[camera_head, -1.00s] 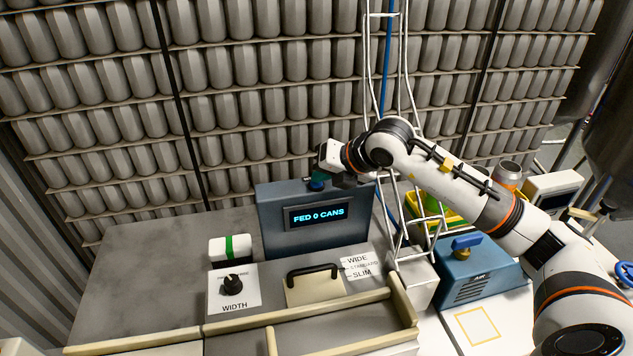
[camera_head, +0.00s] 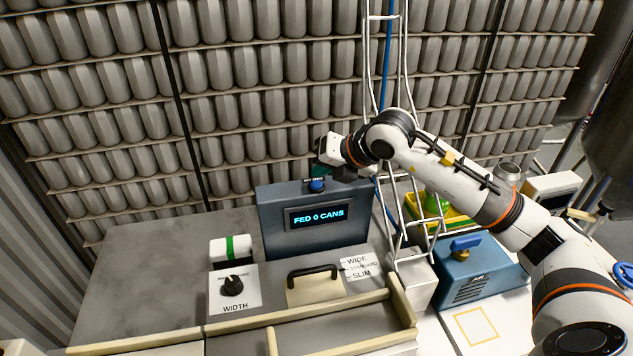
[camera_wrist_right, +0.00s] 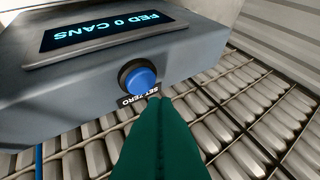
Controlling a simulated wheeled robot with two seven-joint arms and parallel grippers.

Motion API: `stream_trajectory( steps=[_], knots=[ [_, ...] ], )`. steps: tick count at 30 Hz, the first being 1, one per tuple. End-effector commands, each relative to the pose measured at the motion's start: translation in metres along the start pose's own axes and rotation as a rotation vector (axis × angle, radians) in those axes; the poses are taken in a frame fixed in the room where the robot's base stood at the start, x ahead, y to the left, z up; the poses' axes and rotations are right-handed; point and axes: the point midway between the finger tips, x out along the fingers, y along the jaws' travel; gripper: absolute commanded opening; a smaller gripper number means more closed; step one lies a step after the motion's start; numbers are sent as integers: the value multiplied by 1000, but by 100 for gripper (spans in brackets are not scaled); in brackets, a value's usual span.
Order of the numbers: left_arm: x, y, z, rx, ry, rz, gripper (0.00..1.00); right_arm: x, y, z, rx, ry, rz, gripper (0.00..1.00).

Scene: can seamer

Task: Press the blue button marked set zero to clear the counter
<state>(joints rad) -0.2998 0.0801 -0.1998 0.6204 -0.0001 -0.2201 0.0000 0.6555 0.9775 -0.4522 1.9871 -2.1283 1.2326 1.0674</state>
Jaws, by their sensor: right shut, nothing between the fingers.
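The blue button (camera_head: 317,185) sits on top of the blue-grey counter box (camera_head: 270,222), whose display reads "FED 0 CANS". In the right wrist view the button (camera_wrist_right: 139,78) is round in a dark collar, beside a black "SET ZERO" label (camera_wrist_right: 138,97). My right gripper (camera_head: 318,172) is just above and behind the button in the head view. Its green fingers (camera_wrist_right: 163,108) are shut and empty, with the tips over the label's edge; they appear apart from the button. My left gripper is not in view.
A width knob (camera_head: 233,286), a white block with a green stripe (camera_head: 231,249) and a black handle (camera_head: 312,270) are on the bench. A white wire chute (camera_head: 412,225) stands right of the box. The left benchtop (camera_head: 140,265) is clear.

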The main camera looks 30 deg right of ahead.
Motion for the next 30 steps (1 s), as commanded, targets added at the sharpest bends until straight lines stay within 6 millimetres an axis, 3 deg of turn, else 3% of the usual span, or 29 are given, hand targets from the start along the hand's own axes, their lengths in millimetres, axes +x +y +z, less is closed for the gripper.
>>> stream_trajectory(
  steps=[13, 30],
  knots=[
    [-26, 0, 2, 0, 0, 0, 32, -32, -23, -23, 0, 2, -2, 0],
    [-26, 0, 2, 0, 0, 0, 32, -33, -24, -24, 0, 1, -1, 0]
  ],
)
